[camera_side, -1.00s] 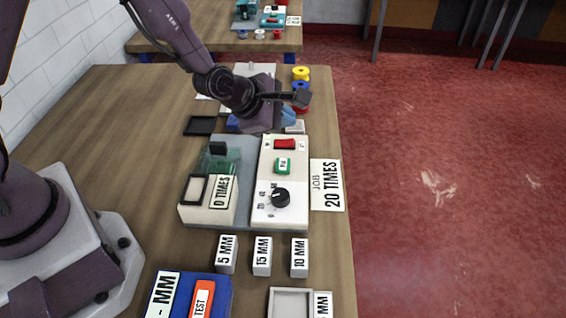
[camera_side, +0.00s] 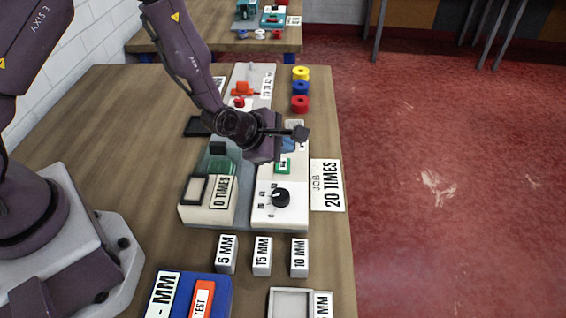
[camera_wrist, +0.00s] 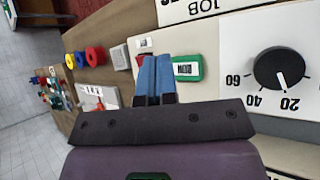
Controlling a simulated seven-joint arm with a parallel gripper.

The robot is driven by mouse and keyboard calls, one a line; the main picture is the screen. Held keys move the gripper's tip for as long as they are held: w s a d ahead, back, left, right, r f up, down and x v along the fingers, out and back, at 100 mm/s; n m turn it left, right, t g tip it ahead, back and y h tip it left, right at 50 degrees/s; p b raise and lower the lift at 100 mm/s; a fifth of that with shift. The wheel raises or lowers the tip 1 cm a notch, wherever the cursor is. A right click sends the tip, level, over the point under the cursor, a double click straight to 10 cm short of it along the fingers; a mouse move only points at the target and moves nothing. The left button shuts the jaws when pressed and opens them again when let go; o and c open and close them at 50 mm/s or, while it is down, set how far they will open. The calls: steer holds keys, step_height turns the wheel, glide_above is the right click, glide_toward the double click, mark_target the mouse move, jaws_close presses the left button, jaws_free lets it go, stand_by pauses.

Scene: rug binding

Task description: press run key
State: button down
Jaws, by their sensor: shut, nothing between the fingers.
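The green key (camera_side: 283,166) with a small white label sits on the white control panel (camera_side: 263,215), between the red switch and the black dial (camera_side: 280,197). In the wrist view the green key (camera_wrist: 188,68) is just right of my gripper's blue fingertips (camera_wrist: 153,76). My gripper (camera_side: 288,144) is shut and empty, above the panel near the red switch (camera_wrist: 140,60), which the arm hides in the side view. The gap between fingertips and panel is hard to judge. The dial's pointer is toward 20 in the wrist view. The job card (camera_side: 327,185) reads "20 TIMES".
A block (camera_side: 222,193) reading "0 TIMES" stands left of the panel. Blocks marked 5 MM (camera_side: 227,254), 15 MM (camera_side: 262,256) and 10 MM (camera_side: 299,257) stand in front. Yellow, blue and red spools (camera_side: 300,104) line the right edge. The left tabletop is clear.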

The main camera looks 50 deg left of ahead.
mark_target(283, 166)
steer(key=shift+f, duration=0.9)
steer(key=shift+f, duration=0.1)
stand_by(1.3)
steer(key=shift+f, duration=0.3)
steer(key=shift+f, duration=0.45)
stand_by(0.8)
steer(key=shift+r, duration=0.85)
steer(key=shift+r, duration=2.55)
